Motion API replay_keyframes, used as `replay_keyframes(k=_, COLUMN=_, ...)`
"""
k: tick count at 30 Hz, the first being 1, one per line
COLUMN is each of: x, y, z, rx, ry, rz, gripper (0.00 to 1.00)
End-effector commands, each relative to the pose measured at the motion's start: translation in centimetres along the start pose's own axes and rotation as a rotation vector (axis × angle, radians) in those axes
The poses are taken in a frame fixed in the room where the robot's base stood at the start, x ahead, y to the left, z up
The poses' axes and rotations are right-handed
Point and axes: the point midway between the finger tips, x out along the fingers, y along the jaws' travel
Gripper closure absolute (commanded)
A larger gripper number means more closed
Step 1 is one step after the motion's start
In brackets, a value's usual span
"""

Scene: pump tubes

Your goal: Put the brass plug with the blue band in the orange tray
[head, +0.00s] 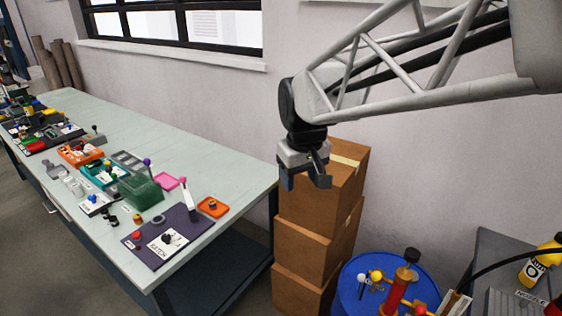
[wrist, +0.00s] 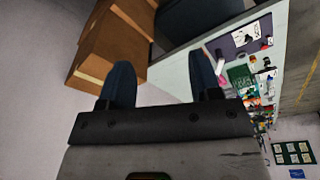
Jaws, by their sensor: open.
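My gripper (head: 305,178) hangs open and empty in front of the stacked cardboard boxes, well to the right of the workbench. Its two dark fingers stand apart in the wrist view (wrist: 161,75). A small orange tray (head: 222,211) lies near the bench's right end, with a small dark-centred object in it. A small brass-coloured piece (head: 137,218) stands left of the purple mat; I cannot make out a blue band on it. Which piece is the blue-banded plug cannot be told at this size.
The purple mat (head: 188,222), green crate (head: 140,191), pink tray (head: 167,181), teal tray (head: 97,178) and an orange bin (head: 72,158) crowd the bench's front. The bench's back strip is clear. Cardboard boxes (head: 312,240) and a blue drum (head: 352,291) stand right of the bench.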

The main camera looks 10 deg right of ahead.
Motion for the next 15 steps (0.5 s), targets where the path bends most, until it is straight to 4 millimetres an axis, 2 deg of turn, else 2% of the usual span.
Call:
replay_keyframes(k=1, x=-0.3, y=0.0, z=1.6, rx=0.022, ry=0.006, rz=0.003, gripper=0.42)
replay_keyframes(k=3, x=-0.6, y=0.0, z=3.6, rx=0.052, ry=0.012, rz=0.006, gripper=0.42)
replay_keyframes(k=15, x=-0.6, y=-0.6, z=14.7, rx=0.223, ry=0.047, rz=0.021, gripper=0.42)
